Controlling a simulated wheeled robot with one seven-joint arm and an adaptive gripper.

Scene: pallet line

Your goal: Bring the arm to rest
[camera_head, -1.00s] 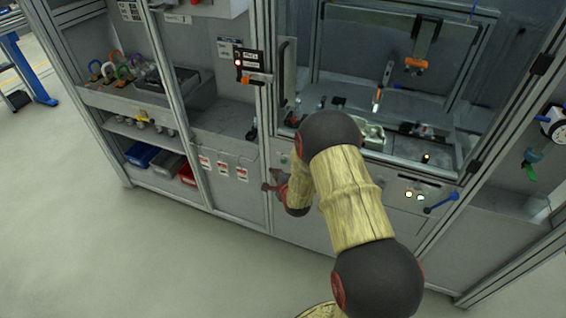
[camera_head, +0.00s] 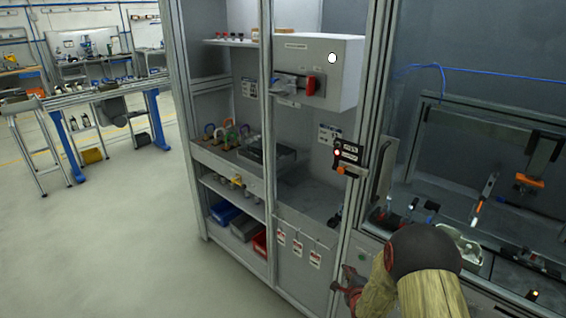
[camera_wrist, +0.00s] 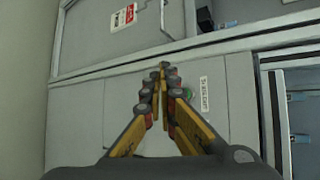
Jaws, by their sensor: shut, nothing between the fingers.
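My gripper (camera_head: 350,284) shows in the head view at the lower middle, in front of the grey lower panels of the cabinet. My forearm and black elbow hide part of the area to its right. In the wrist view my gripper (camera_wrist: 163,72) has its yellow and dark fingers brought together at the tips, with nothing between them. The fingers point at a grey cabinet panel (camera_wrist: 110,105) and appear apart from it.
The cabinet has shelves with padlocks (camera_head: 228,133), blue and red bins (camera_head: 224,213) and hanging tags (camera_head: 297,249). A white box (camera_head: 318,70) with a red switch is above. A glazed work cell stands right. Open floor (camera_head: 130,240) lies left; workbenches stand behind.

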